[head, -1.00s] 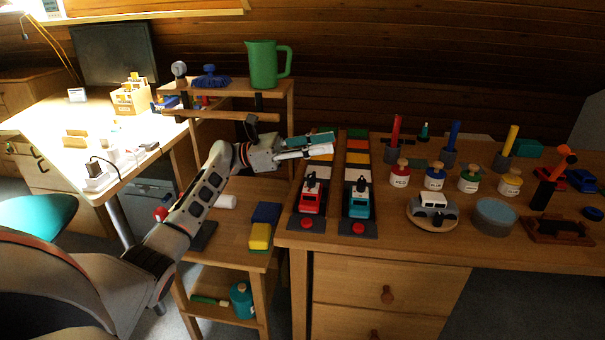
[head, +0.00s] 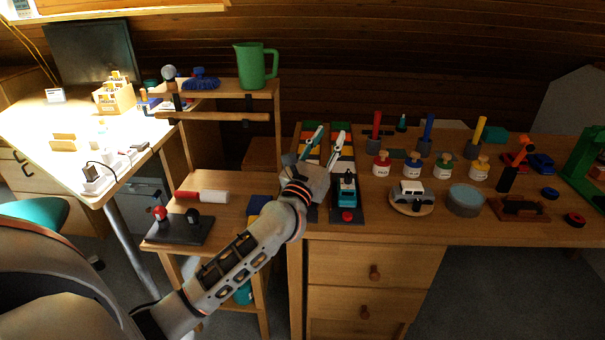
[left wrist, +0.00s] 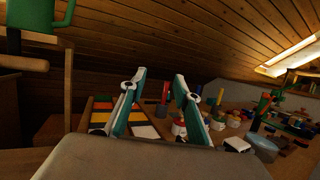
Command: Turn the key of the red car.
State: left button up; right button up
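My left gripper (head: 327,142) is open, with its two fingers apart and pointing to the back of the desk. It also shows open and empty in the left wrist view (left wrist: 160,92). The teal car (head: 347,186) stands on a dark track (head: 350,215) with a red button, just right of the gripper. I cannot make out a key. My right gripper is out of view.
Coloured tiles (left wrist: 104,111) lie behind the gripper. A green jug (head: 252,66) is on the left shelf. A dark board (head: 180,230) lies on the lower stand.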

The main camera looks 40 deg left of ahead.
pick_arm(q)
jog(key=s+f+n+g+y, duration=0.1)
jog(key=s+f+g+y, duration=0.1)
jog(key=s+f, duration=0.1)
jog(key=s+f+n+g+y, duration=0.2)
jog(key=s+f, duration=0.1)
jog(key=s, duration=0.1)
jog(key=s+f+n+g+y, duration=0.2)
jog(key=s+f, duration=0.2)
jog(key=shift+b+x, duration=0.45)
jog(key=shift+x, duration=3.45)
jog(key=shift+s+a, duration=0.1)
jog(key=shift+a, duration=0.05)
grip_shut()
